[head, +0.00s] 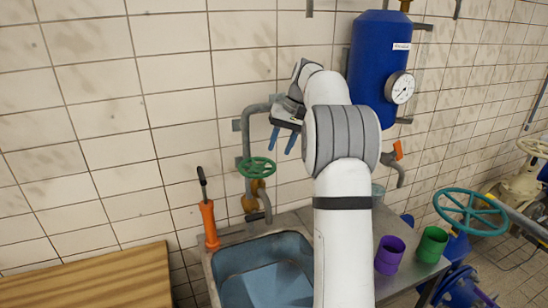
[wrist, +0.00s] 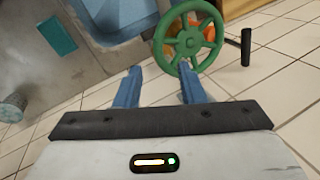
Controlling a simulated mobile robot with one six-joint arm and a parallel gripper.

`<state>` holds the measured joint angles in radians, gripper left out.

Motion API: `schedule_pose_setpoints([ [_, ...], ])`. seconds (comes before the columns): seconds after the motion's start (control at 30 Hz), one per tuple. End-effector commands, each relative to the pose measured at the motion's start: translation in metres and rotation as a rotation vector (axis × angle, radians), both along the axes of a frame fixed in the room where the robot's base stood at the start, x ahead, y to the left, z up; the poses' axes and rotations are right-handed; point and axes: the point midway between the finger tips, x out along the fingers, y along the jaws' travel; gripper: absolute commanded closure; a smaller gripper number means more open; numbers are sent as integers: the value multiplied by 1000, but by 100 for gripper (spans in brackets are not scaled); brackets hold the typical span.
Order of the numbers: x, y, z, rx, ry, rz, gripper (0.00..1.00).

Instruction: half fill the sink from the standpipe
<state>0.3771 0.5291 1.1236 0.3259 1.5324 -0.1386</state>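The standpipe (head: 246,130) is a grey pipe on the tiled wall with a green handwheel (head: 257,167) and a downturned spout (head: 266,207). I cannot tell whether the basin holds water; no stream shows at the spout. My gripper (head: 282,146) is open and empty, right of and above the handwheel. In the wrist view, my gripper (wrist: 160,72) has its blue fingers apart, with the handwheel (wrist: 188,42) beyond the right fingertip. Contact cannot be told.
Purple (head: 389,254) and green (head: 432,244) cups stand on the metal counter to the right. A blue tank (head: 373,60) with a gauge hangs above. A wooden surface (head: 90,280) is at lower left. My arm hides part of the counter.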

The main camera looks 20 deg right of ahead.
Motion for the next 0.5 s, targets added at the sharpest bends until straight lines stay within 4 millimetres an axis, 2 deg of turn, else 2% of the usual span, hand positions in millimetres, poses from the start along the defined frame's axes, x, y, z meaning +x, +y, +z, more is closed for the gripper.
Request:
schedule_pose_setpoints([
  [0.23, 3, 12, -33, 0, 1, -1, 64],
  [0.5, 3, 14, -43, -1, 0, -1, 64],
])
